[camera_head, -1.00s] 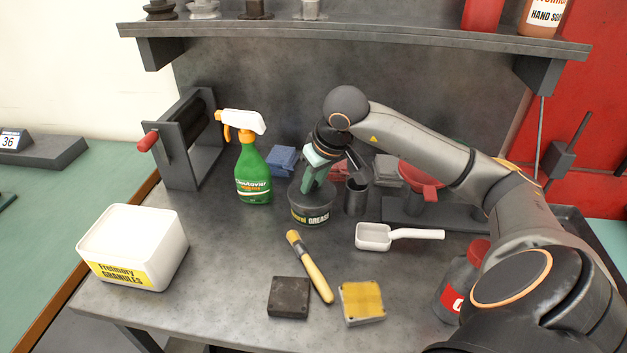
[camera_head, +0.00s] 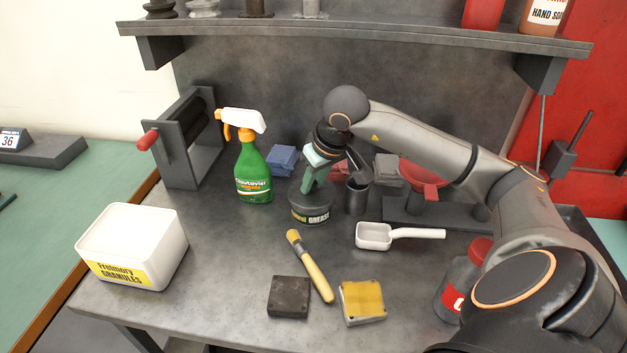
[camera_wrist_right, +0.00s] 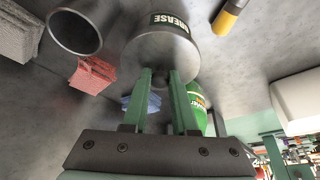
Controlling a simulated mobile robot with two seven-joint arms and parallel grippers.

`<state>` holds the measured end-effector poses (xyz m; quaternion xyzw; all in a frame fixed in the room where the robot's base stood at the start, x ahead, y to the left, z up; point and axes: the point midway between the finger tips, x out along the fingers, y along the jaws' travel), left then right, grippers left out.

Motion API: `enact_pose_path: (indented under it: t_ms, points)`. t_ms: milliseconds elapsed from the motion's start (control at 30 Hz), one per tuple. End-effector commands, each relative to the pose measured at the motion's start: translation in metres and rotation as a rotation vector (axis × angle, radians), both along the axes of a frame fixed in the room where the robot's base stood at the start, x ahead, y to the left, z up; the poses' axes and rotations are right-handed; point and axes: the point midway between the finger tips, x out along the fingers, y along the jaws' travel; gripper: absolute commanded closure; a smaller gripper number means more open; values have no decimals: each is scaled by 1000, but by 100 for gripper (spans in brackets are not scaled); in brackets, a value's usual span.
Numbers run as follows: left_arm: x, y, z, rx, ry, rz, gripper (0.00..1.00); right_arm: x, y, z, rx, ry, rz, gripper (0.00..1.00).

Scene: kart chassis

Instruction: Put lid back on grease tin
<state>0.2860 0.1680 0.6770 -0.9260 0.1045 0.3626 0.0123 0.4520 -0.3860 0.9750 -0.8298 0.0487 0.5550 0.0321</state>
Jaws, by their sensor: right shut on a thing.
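The dark grease tin (camera_head: 311,213) stands upright on the bench, right of the green spray bottle. Its label shows in the right wrist view (camera_wrist_right: 168,19). My right gripper (camera_head: 308,188) points down onto the top of the tin. In the wrist view, its green fingers (camera_wrist_right: 160,77) are close together at the middle of the grey round lid (camera_wrist_right: 160,55). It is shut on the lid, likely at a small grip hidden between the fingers. The lid sits at the tin's mouth; I cannot tell whether it is fully seated. My left gripper is out of view.
A spray bottle (camera_head: 253,172) stands close left and a dark cup (camera_head: 357,196) close right of the tin. A shelf (camera_head: 350,38) hangs above.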

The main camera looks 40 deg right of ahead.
Motion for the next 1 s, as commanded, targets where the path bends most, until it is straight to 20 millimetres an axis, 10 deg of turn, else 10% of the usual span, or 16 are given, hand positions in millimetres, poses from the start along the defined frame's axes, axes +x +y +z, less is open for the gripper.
enact_pose_path:
  t_ms: [900, 933, 1000]
  points:
    - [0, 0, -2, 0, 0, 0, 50, 0, 0, -1, 1, 0, -1, 100]
    - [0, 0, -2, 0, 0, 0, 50, 0, 0, -1, 1, 0, -1, 72]
    - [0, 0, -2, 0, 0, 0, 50, 0, 0, -1, 1, 0, -1, 64]
